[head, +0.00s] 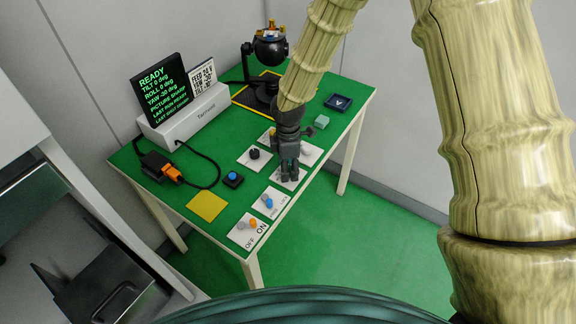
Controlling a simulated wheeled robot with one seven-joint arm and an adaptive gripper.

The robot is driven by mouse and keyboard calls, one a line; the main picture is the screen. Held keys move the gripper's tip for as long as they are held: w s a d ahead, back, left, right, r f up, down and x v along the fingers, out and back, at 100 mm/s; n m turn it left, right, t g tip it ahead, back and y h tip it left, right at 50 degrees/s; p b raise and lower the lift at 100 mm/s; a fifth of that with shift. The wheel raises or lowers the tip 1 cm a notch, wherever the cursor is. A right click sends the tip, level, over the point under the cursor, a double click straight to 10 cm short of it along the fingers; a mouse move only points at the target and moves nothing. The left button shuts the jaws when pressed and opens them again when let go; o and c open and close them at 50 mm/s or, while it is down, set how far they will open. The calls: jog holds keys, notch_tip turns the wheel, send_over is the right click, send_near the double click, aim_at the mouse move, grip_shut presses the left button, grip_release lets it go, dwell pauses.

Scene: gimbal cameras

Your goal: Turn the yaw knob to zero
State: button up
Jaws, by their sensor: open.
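The display screen (162,88) reads READY, tilt 0 deg, roll 0 deg and what looks like yaw -30 deg. Several white knob plates lie on the green table. One has a black knob (254,153), and another has a grey knob (305,150) just right of my gripper. My gripper (289,177) is open and points down over a white plate (278,184) between them, hiding most of it and any knob on it. I cannot read which plate is marked yaw, nor tell if the fingers touch anything.
The camera gimbal (270,48) stands at the back.

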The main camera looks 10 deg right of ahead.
jog(key=c, duration=1)
jog(key=shift+m, duration=0.3)
jog(key=shift+m+p, duration=0.55)
jog(key=shift+m, duration=2.05)
jog(key=o, duration=1)
jog(key=shift+r, duration=0.15)
